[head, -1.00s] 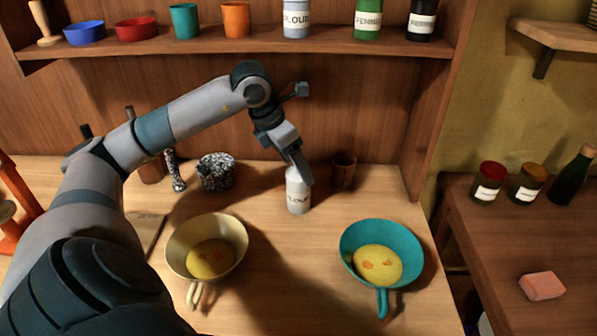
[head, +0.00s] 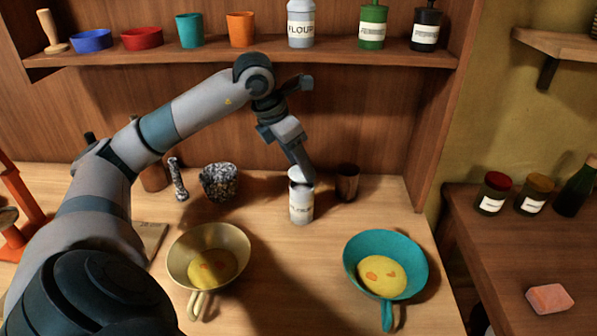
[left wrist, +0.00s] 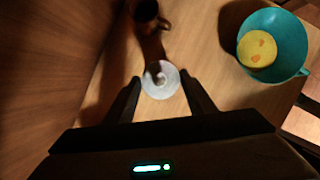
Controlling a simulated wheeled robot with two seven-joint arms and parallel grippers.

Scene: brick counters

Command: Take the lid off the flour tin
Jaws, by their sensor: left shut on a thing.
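The flour tin (head: 301,207), pale grey with a white label, stands upright on the counter. Its white lid (head: 296,173) shows at the top, beside my left gripper (head: 303,179). A dark band shows between lid and tin body, so the lid looks raised or tilted a little. In the left wrist view the round pale lid (left wrist: 160,81) with its small knob lies between the two fingers of my left gripper (left wrist: 164,92). The gripper is shut on the lid; the fingertips partly hide the tin's rim. My right gripper is not in view.
A brown cup (head: 347,183) stands close right of the tin. A speckled mortar (head: 219,182) is to the left. A beige pan (head: 235,240) and a teal pan (head: 420,262) are in front. Another tin labelled flour (head: 300,15) stands on the shelf (head: 200,54) above.

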